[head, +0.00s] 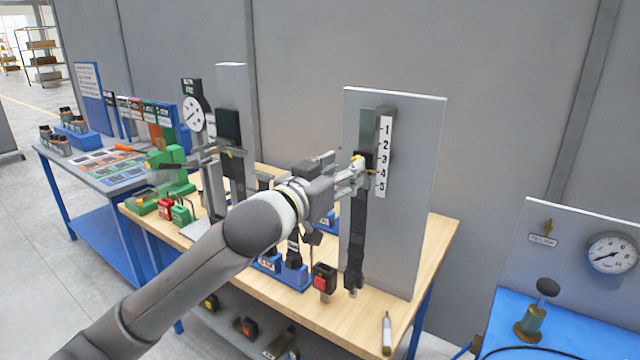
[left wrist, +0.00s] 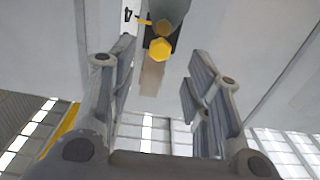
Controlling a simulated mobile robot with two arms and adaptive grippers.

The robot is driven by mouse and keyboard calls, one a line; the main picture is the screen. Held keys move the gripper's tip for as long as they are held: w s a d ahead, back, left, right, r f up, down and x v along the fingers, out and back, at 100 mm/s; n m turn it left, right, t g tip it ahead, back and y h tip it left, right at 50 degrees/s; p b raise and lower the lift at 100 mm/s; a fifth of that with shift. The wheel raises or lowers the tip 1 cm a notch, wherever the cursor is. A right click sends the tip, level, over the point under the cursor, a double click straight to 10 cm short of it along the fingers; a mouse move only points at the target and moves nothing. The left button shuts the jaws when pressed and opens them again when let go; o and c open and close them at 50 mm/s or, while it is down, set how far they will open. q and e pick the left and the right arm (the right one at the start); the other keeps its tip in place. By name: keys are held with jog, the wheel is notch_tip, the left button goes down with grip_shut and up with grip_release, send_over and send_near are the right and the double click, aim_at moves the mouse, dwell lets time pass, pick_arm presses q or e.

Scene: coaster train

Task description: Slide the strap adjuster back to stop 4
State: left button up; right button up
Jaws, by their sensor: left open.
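A grey upright panel (head: 415,200) carries a dark strap (head: 357,240) on a rail and a white scale (head: 386,155) numbered 1 to 5, with 1 at the top. The dark strap adjuster (head: 363,161) is on the rail beside the scale. Its small yellow pointer (head: 372,172) appears level with about 4. In the left wrist view the yellow hexagonal knob (left wrist: 160,48) shows just beyond and between the fingertips. My left gripper (head: 353,174) is open at the adjuster, partly hiding it. No finger contact can be made out. My right gripper is out of view.
The wooden bench (head: 430,250) holds a red-and-black buckle piece (head: 324,278), blue holders and a white marker (head: 387,333) near the front edge. A gauge (head: 612,253) stands on the right. Another strap stand and green fixtures lie left of my arm.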

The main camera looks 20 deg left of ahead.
pick_arm(q)
jog(key=v, duration=0.8)
jog(key=shift+w, duration=0.1)
